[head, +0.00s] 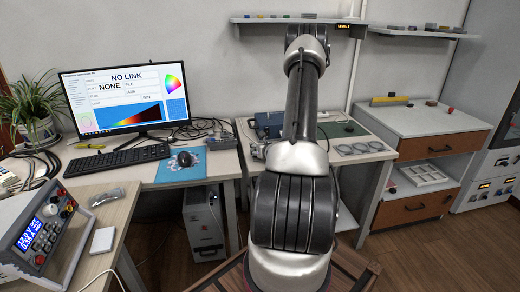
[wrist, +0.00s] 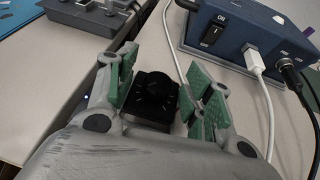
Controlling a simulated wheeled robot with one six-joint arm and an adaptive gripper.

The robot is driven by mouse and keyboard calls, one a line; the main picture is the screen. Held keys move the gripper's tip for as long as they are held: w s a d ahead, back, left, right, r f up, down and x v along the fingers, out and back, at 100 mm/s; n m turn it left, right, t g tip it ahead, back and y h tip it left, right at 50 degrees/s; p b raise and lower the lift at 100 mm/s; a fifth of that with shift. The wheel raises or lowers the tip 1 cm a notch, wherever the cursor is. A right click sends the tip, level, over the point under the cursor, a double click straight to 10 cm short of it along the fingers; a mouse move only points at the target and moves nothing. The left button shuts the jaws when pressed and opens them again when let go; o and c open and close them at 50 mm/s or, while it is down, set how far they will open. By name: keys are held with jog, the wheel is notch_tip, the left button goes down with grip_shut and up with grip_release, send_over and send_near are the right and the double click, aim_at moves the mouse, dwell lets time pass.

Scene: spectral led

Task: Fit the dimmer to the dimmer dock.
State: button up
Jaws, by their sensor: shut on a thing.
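The dimmer (wrist: 152,100) is a small black square block with a round knob on top, seen in the wrist view. My gripper (wrist: 162,88) is shut on it, with green pads on either side. The dimmer's underside is hidden, so I cannot tell whether it touches anything below. I cannot identify the dimmer dock for certain. A grey device with dark posts (wrist: 95,14) lies at the top left of the wrist view and may hold it.
A blue box (wrist: 240,35) with an ON/OFF switch stands at the upper right of the wrist view, with white and black cables plugged in. The head view shows a monitor (head: 124,97) reading NO LINK, and grey rings (head: 352,149).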

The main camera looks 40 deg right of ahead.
jog(key=shift+f, duration=0.15)
dwell(0.3)
jog(key=shift+f, duration=0.4)
jog(key=shift+s+f, duration=0.1)
jog(key=shift+f, duration=0.05)
dwell(0.4)
jog(key=shift+r, duration=0.6)
jog(key=shift+r, duration=0.1)
dwell(0.9)
